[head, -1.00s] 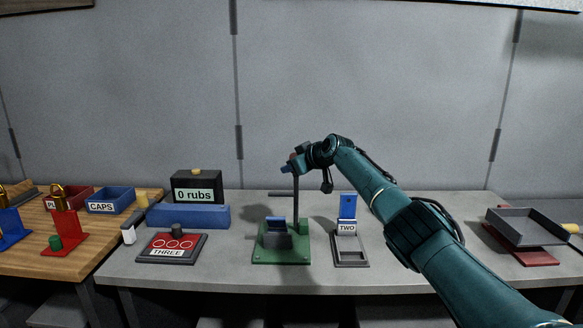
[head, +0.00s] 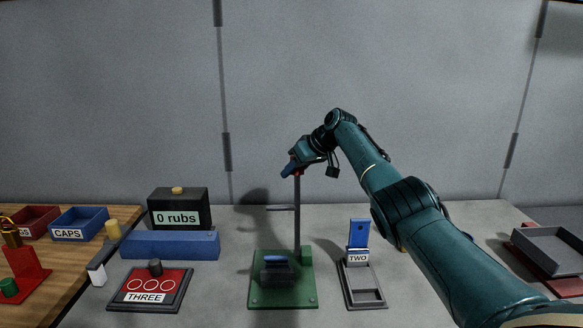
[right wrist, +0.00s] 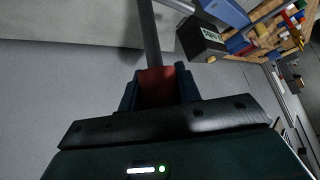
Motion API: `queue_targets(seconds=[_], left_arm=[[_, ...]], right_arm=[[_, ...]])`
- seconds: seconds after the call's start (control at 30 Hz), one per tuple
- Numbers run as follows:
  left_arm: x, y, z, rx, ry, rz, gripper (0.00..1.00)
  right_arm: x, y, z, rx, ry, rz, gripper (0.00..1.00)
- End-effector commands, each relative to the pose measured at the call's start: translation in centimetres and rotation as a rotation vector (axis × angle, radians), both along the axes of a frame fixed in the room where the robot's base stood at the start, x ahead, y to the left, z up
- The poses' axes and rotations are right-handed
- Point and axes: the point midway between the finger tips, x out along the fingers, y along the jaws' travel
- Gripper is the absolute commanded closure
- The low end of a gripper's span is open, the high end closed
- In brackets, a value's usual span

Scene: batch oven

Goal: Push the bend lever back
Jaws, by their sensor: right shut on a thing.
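The bend lever (head: 297,222) is a dark upright rod at the back right of a green bender base (head: 266,298). It stands close to vertical in the head view. My right gripper (head: 291,168) is shut on the lever's red grip at the top. The right wrist view shows the red grip (right wrist: 157,84) between the blue fingers, with the grey rod (right wrist: 149,35) running away from it. A dark block with a blue top (head: 276,268) sits on the green base. My left gripper is not in view.
A stand marked TWO (head: 361,275) is right of the bender. A red-topped pad marked THREE (head: 150,289), a blue block (head: 170,244) and a "0 rubs" counter (head: 179,208) are left. A grey tray (head: 555,247) is far right. Grey table is clear between them.

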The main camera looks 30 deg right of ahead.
Motion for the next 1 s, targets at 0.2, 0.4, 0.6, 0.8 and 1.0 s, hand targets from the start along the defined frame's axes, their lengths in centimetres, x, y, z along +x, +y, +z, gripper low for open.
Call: queue_targets(seconds=[0.2, 0.4, 0.6, 0.8, 1.0], left_arm=[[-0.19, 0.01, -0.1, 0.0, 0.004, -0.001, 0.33], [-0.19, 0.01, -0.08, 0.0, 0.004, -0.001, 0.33], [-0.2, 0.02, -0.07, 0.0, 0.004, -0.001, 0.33], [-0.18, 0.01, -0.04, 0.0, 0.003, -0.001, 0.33], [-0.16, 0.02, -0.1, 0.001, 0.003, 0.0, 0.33]], right_arm=[[-0.14, -0.1, -0.14, 0.007, 0.01, -0.005, 1.0], [-0.12, -0.12, -0.12, 0.008, 0.008, -0.008, 1.0], [-0.12, -0.13, -0.1, 0.009, 0.008, -0.006, 0.54], [-0.13, -0.1, -0.09, 0.007, 0.009, -0.005, 0.45], [-0.2, -0.15, -0.01, 0.007, 0.007, -0.004, 0.45]])
